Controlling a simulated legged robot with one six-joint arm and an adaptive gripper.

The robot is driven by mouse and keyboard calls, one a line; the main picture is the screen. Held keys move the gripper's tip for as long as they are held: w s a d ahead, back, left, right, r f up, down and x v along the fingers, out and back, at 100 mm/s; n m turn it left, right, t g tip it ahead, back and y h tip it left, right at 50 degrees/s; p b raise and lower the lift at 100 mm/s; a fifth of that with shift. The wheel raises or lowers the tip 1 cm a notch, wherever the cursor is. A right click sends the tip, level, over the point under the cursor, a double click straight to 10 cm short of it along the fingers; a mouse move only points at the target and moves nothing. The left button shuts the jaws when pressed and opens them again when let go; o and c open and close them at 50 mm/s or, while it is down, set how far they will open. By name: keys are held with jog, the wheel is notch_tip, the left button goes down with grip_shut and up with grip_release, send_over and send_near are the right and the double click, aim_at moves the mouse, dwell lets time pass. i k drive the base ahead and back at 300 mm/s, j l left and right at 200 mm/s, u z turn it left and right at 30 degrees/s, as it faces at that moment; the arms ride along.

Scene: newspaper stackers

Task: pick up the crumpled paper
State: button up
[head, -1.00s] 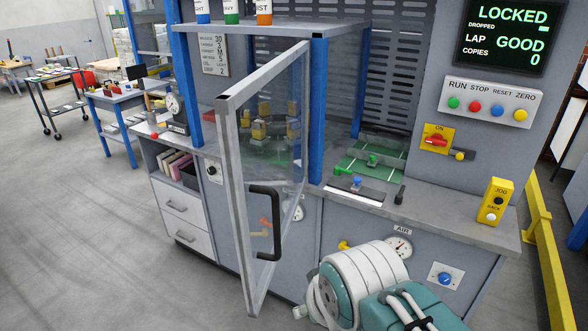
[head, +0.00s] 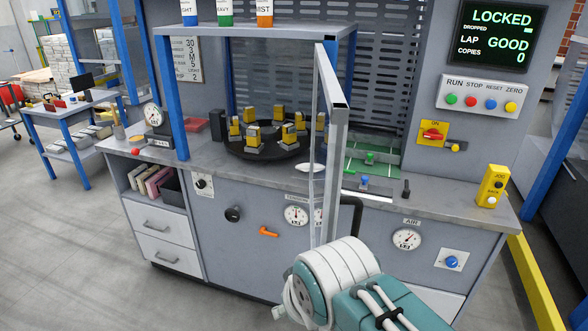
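A small white thing (head: 311,168) lies on the counter just right of the black turntable, partly behind the glass door. It may be the crumpled paper, but it is too small to tell. The glass door (head: 333,130) stands open, seen nearly edge-on, with its black handle (head: 352,212) low on its right side. My white and teal arm fills the bottom right, in front of the door's lower end. My gripper does not show, so its hold on anything is hidden.
The black turntable (head: 262,151) carries several yellow-and-grey blocks. A grey counter (head: 215,158) runs along the front, with a dial scale (head: 154,118) at left and a yellow jog box (head: 492,186) at right. Open floor (head: 75,245) lies at left.

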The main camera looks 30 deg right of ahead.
aim_at(304, 167)
jog(key=i+j+z, duration=0.35)
jog(key=i, duration=0.35)
jog(key=i+j+z, duration=0.35)
jog(key=i, duration=0.3)
jog(key=i+j+z, duration=0.35)
jog(key=i+j, duration=0.25)
